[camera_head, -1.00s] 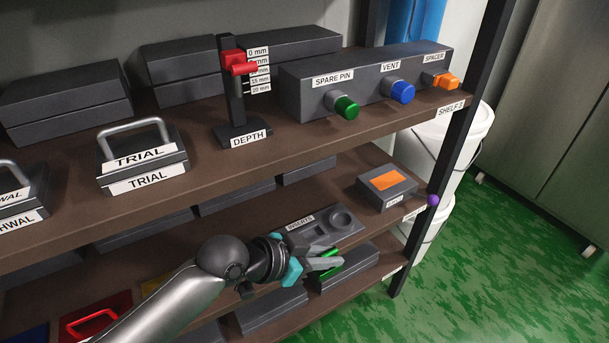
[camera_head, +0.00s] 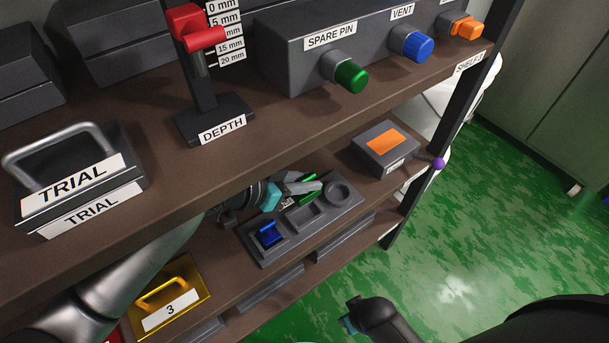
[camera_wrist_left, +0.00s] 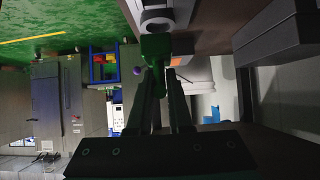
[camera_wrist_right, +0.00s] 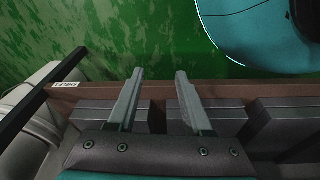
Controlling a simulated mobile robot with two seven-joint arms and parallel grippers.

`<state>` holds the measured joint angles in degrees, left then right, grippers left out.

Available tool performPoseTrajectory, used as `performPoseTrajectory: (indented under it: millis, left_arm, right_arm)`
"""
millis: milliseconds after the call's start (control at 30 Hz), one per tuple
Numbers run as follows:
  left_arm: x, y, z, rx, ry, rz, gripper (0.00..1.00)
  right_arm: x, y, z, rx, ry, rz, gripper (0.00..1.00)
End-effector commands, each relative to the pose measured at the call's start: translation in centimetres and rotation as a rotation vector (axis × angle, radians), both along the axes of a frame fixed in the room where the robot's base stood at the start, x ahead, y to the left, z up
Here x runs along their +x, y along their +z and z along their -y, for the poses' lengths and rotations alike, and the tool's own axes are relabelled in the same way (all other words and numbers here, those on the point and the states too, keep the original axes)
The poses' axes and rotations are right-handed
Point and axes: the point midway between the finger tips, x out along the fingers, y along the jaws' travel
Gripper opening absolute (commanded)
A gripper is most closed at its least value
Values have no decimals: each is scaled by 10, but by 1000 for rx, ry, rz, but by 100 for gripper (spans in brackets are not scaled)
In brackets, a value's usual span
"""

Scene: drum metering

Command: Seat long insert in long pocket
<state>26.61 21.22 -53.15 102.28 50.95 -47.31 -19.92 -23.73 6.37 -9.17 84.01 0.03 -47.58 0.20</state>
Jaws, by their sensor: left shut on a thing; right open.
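The dark grey insert tray (camera_head: 345,212) lies on the lower shelf. A blue insert (camera_head: 268,234) sits in its left pocket. The middle pocket (camera_head: 306,216) is an empty rectangular recess, and the right pocket (camera_head: 339,192) is an empty round one. My left gripper (camera_head: 304,187) is shut on a green insert (camera_head: 311,194), behind the tray's middle and near the round pocket. In the left wrist view the green insert (camera_wrist_left: 156,47) is between the fingertips, close to the ring of the round pocket (camera_wrist_left: 156,20). My right gripper (camera_wrist_right: 157,76) is open and empty by a shelf edge.
The upper shelf overhangs my left arm, carrying the depth gauge (camera_head: 203,100) and the spare pin and vent box (camera_head: 285,60). A grey box with an orange top (camera_head: 385,148) stands right of the tray. A yellow handled block (camera_head: 168,300) stands left.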

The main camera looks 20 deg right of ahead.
Motion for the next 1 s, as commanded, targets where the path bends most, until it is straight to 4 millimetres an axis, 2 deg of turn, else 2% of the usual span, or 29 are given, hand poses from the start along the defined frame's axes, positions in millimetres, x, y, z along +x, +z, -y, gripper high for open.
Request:
performPoseTrajectory:
  millis: [367, 1000]
  left_arm:
    - [0, 0, -2, -2, -2, 2, 0]
    - [0, -43, -1, -1, -3, 2, 0]
  right_arm:
    - [-4, -7, 4, -4, 1, 1, 50]
    - [25, 46, -13, 19, -4, 38, 50]
